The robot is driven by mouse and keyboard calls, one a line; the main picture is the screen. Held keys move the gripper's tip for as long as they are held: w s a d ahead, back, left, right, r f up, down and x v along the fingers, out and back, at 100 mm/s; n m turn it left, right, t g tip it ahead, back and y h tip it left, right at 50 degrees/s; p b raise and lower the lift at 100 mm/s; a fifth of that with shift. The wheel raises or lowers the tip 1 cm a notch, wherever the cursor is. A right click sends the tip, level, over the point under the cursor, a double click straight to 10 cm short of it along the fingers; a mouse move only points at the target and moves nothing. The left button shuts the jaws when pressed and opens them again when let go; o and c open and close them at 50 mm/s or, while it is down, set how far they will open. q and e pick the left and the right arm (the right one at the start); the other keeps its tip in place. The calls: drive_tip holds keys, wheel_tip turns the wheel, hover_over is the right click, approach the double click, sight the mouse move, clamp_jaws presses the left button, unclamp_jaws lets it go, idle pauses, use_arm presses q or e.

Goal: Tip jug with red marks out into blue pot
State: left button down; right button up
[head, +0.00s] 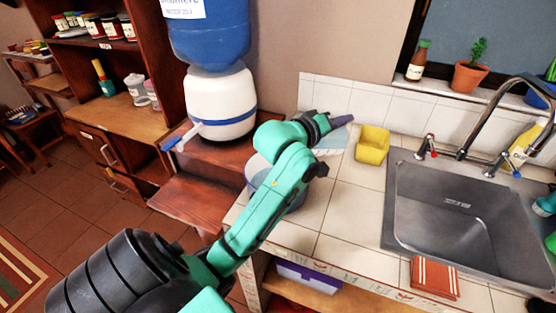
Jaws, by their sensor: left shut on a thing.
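My left arm reaches across the counter, and its gripper (340,121) is at the back, near the tiled wall. The gripper is shut on a pale, see-through bluish thing (336,139), which looks like the jug. Most of it is behind the gripper and wrist; no red marks show, and I cannot tell its tilt. A round bluish pot (256,170) stands at the left end of the counter. My forearm hides much of it, and its inside cannot be seen. My right gripper is not in view.
A yellow container (372,146) stands just right of the gripper. Further right are the steel sink (456,215) and tap (492,120). A blue and white water dispenser (222,104) stands left. The white tiled counter (345,220) is clear in front.

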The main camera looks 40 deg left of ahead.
sight(326, 147)
use_arm(q)
drive_tip(key=shift+s+a+r+b, duration=0.1)
drive_tip(key=shift+s+r+b, duration=0.2)
drive_tip(key=shift+b, duration=0.4)
drive_tip(key=shift+s+a+t+b, duration=0.3)
drive_tip(key=shift+s+t+b, duration=0.25)
drive_tip(key=shift+s+b, duration=0.25)
drive_tip(key=shift+s+a+t+b, duration=0.25)
drive_tip(key=shift+s+t+b, duration=0.3)
drive_tip(key=shift+b, duration=0.35)
idle(1.5)
drive_tip(key=shift+s+a+r+n+t+b, duration=0.25)
drive_tip(key=shift+s+r+t+b, duration=0.15)
drive_tip(key=shift+s+t+b, duration=0.25)
drive_tip(key=shift+s+a+r+n+t+b, duration=0.25)
drive_tip(key=shift+s+r+t+b, duration=0.15)
drive_tip(key=shift+b, duration=0.4)
idle(1.0)
